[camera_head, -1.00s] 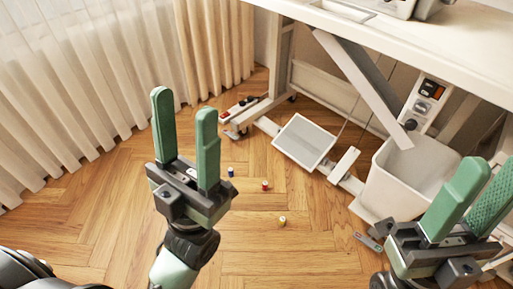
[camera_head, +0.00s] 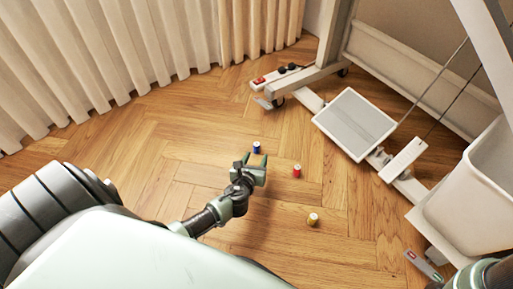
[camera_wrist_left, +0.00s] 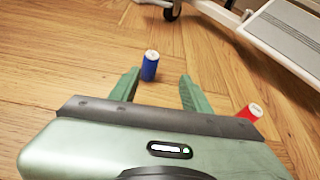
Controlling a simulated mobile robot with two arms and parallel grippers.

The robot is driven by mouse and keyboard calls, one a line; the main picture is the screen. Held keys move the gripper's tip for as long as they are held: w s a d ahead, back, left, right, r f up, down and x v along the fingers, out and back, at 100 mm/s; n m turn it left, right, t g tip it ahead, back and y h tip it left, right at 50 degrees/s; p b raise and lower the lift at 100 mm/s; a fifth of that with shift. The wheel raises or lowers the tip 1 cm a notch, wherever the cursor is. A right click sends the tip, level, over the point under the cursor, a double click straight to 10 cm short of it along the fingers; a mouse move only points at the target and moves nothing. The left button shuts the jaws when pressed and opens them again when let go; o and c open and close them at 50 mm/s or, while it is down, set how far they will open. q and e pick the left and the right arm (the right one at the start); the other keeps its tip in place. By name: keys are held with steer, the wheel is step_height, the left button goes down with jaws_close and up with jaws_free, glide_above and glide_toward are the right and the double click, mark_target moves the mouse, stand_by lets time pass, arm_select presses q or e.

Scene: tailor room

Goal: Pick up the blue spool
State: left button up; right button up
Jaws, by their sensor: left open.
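The blue spool (camera_head: 256,148) stands upright on the wooden floor. In the left wrist view the blue spool (camera_wrist_left: 150,66) is just beyond my fingertips, between their lines and nearer the left finger. My left gripper (camera_head: 256,160) is open and empty, low near the floor, with its fingers pointing at the spool. Its two green fingers also show in the left wrist view (camera_wrist_left: 160,82). I cannot tell whether a finger touches the spool. My right gripper is out of view; only part of what seems my right arm shows at the lower right corner.
A red spool (camera_head: 297,171) stands to the right of the left gripper, and a yellow spool (camera_head: 313,219) is nearer. A pedal (camera_head: 354,124), the table's white frame and a white bin (camera_head: 478,195) are at right. Curtains (camera_head: 130,50) hang behind. Floor left of the spool is clear.

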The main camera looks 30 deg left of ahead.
mark_target(256, 148)
arm_select(q)
steer(key=shift+w+a+f+m+y+b, duration=0.15)
steer(key=shift+w+a+f+b, duration=0.15)
steer(key=shift+a, duration=0.2)
steer(key=shift+w+a+f+m+y+b, duration=0.15)
steer(key=shift+w+a+f+b, duration=0.05)
steer(key=shift+a+f, duration=0.25)
steer(key=b+x, duration=0.4)
steer(key=x, duration=0.1)
steer(key=shift+w+a+r, duration=0.15)
steer(key=shift+w+r, duration=0.1)
steer(key=shift+w, duration=0.1)
steer(key=shift+w+a+b, duration=0.15)
steer(key=shift+w+b, duration=0.2)
steer(key=shift+w, duration=0.05)
jaws_close()
